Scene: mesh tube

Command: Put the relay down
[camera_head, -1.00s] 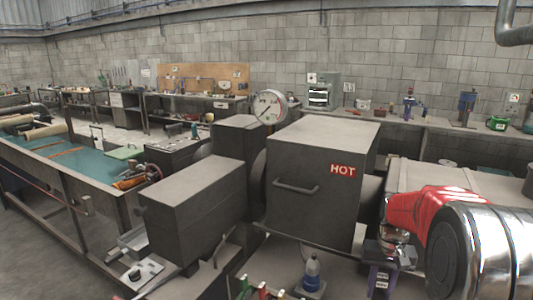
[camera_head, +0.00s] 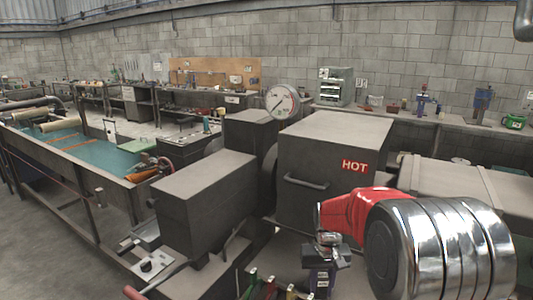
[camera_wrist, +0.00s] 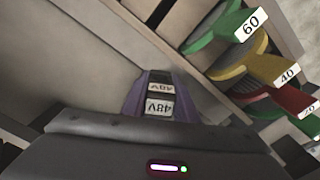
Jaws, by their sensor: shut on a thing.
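In the wrist view the relay (camera_wrist: 158,92) sticks out beyond the dark gripper body (camera_wrist: 160,135), with two labels showing. My gripper is shut on the relay and holds it in front of the grey box marked HOT. I cannot tell whether the relay touches anything below.
The HOT box (camera_head: 335,160) and a lower grey machine housing (camera_head: 205,195) stand close behind and left. Coloured paddles, green (camera_wrist: 215,28) and red (camera_wrist: 290,102), with number tags lie right of the relay in the wrist view. A workbench (camera_head: 445,122) runs along the back wall.

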